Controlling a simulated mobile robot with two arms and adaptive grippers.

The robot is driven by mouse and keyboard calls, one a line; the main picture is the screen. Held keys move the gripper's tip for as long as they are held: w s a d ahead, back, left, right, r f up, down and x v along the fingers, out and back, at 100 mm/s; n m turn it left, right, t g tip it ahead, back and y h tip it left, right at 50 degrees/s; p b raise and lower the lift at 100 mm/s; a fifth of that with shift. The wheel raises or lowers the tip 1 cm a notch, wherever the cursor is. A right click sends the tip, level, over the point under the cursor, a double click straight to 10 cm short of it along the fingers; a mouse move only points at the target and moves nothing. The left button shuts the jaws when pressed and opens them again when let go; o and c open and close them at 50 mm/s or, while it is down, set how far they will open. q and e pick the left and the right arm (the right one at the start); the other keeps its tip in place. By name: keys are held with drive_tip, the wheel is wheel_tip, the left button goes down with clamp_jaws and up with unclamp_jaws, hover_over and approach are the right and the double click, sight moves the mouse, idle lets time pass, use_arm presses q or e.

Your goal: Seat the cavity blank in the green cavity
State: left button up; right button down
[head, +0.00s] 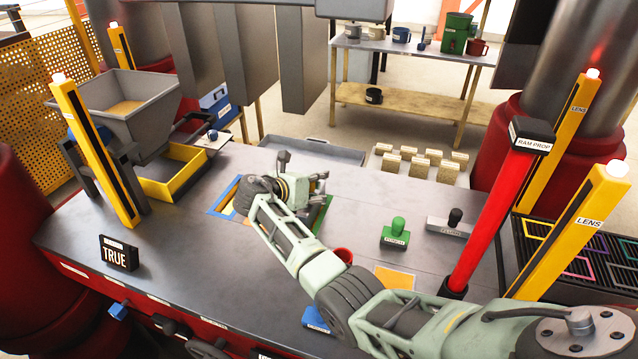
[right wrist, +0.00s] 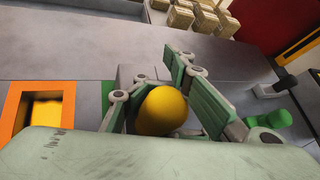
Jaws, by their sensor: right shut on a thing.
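My right gripper (head: 314,190) is low over the green cavity (head: 325,212) in the bench top, and its hand and arm cover most of that cavity. A bit of the green rim (right wrist: 106,94) shows to the left of the block. I cannot tell whether the block is above the opening or inside it. The left gripper is not in view.
An orange-rimmed cavity (right wrist: 20,105) with yellow inside lies left of the green one. A green punch stamp (head: 394,234) and a grey stamp (head: 450,226) stand to the right.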

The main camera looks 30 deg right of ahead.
sight(323, 193)
drive_tip(key=shift+f+b, duration=0.7)
drive_tip(key=shift+f, duration=0.5)
drive_tip(key=shift+s+f, duration=0.1)
drive_tip(key=shift+f, duration=0.25)
drive_tip(key=c, duration=1)
unclamp_jaws()
drive_tip(key=shift+s+a+f, duration=0.1)
drive_tip(key=shift+o, duration=0.3)
drive_tip(key=shift+s+f, duration=0.1)
drive_tip(key=shift+f, duration=0.1)
drive_tip(key=v, duration=0.8)
drive_tip(key=shift+s+a+r, duration=0.15)
drive_tip(key=shift+s+r, duration=0.05)
drive_tip(key=shift+r, duration=0.35)
drive_tip(key=shift+d, duration=0.2)
